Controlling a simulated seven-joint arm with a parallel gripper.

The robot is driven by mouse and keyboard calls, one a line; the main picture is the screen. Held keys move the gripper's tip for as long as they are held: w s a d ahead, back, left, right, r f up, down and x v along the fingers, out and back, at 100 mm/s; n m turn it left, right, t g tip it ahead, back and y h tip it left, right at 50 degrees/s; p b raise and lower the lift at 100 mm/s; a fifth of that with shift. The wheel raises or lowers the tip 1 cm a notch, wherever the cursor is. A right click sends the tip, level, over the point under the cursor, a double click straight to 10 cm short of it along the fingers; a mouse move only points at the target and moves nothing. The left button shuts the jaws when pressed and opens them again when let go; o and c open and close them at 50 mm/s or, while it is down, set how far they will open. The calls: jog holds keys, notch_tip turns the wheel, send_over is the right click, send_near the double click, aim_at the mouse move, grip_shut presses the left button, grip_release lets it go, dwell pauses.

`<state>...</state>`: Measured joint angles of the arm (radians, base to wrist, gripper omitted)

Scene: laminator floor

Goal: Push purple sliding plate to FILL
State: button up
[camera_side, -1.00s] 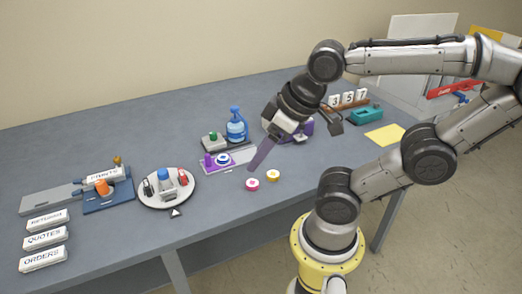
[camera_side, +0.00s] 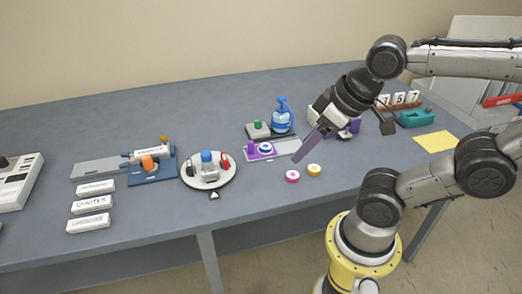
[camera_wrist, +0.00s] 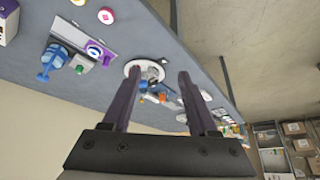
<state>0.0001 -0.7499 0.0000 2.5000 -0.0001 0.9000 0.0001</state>
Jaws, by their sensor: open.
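The purple sliding plate (camera_side: 255,156) lies at the left end of a pale grey track (camera_side: 288,146), with an upright purple knob (camera_side: 251,146) and a blue-and-white round piece (camera_side: 265,148) on it. The plate also shows at the upper left of the wrist view (camera_wrist: 101,46). No FILL marking is readable. My gripper (camera_side: 297,158) is above the table to the right of the plate, apart from it, its long purple fingers slanting down and left. In the wrist view my gripper (camera_wrist: 158,75) has its fingers wide apart with nothing held.
A blue jug (camera_side: 282,120) and a green-knobbed block (camera_side: 258,130) stand behind the track. Pink (camera_side: 292,176) and yellow (camera_side: 314,169) round pieces lie in front. A round white turntable (camera_side: 209,182) is to the left. Bare table lies between it and the track.

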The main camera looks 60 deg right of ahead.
dwell(0.4)
jog(key=w+r+n, duration=0.2)
jog(key=w+r, duration=0.3)
jog(key=m+g, duration=0.2)
jog(key=g, duration=0.4)
send_over(251, 142)
notch_tip(251, 142, down, 12)
notch_tip(251, 142, down, 14)
jog(key=shift+r, duration=0.15)
grip_shut()
